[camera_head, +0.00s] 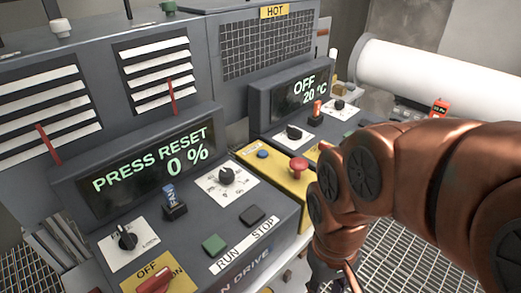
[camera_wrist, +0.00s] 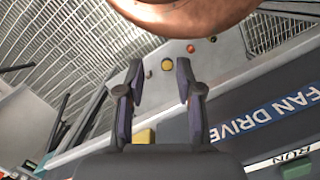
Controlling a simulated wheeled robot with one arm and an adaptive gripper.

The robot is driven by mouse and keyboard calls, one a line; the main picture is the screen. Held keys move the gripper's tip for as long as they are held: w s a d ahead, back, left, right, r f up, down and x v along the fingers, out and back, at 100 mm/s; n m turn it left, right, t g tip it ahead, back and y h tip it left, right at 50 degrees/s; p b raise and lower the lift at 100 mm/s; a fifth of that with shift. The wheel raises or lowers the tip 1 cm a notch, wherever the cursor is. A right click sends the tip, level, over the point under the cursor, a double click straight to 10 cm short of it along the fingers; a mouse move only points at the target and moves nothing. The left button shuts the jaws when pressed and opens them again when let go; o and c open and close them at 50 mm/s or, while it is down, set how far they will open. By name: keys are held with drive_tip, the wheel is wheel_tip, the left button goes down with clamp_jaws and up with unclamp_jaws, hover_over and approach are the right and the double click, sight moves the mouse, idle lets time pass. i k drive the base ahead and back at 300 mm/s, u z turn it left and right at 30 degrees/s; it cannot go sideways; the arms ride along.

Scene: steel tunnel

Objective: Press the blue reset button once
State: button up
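The small blue button (camera_head: 262,154) sits on a yellow panel (camera_head: 247,150) in the head view, left of a red mushroom button (camera_head: 298,168). My gripper (camera_wrist: 160,85) is open in the wrist view, its two dark fingers apart with nothing between them. In the head view my arm comes in from the right, and the gripper is mostly hidden at the bottom edge, in front of and below the blue button. I cannot make out the blue button in the wrist view. The left display (camera_head: 155,158) reads PRESS RESET, 0 %.
The fan drive console (camera_head: 255,250) has a green RUN button (camera_head: 214,244), a dark STOP button (camera_head: 252,215), knobs and a blue-handled switch (camera_head: 169,193). Metal grating (camera_head: 415,265) lies at the lower right.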

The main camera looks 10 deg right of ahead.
sight(262, 154)
drive_tip(key=u, duration=1.45)
drive_tip(key=k, duration=0.65)
drive_tip(key=u, duration=0.2)
